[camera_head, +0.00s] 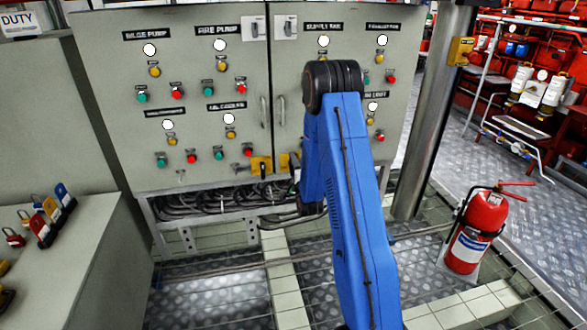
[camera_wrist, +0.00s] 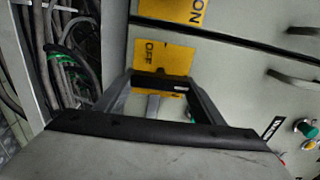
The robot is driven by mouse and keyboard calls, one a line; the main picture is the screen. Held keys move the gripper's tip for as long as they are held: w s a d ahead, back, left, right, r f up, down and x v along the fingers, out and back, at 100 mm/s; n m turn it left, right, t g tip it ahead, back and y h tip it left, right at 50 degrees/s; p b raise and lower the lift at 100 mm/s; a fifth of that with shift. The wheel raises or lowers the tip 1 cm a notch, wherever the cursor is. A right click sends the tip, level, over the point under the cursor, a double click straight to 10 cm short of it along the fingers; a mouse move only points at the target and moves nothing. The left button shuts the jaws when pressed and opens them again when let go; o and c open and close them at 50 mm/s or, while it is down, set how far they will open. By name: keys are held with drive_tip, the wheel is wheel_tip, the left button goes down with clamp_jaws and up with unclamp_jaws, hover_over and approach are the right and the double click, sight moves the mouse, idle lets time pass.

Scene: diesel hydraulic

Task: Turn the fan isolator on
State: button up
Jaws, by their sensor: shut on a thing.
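In the head view, yellow plate (camera_head: 260,166) sits low on the cabinet, beside the door seam. My gripper (camera_wrist: 162,82) is at the OFF plate and shut on the isolator handle. The handle is mostly hidden between the fingers, so its exact angle cannot be told. In the head view my blue arm hides part of the isolator area.
The grey cabinet (camera_head: 105,60) carries several lamps and buttons close around. Cables (camera_wrist: 70,50) run beside the isolator, below the cabinet. A red fire extinguisher (camera_head: 477,232) stands right of a steel post (camera_head: 432,120). A grey bench (camera_head: 75,260) with padlocks is at left.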

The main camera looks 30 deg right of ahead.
drive_tip(key=shift+m, duration=0.3)
drive_tip(key=o, duration=1.1)
drive_tip(key=shift+c, duration=0.2)
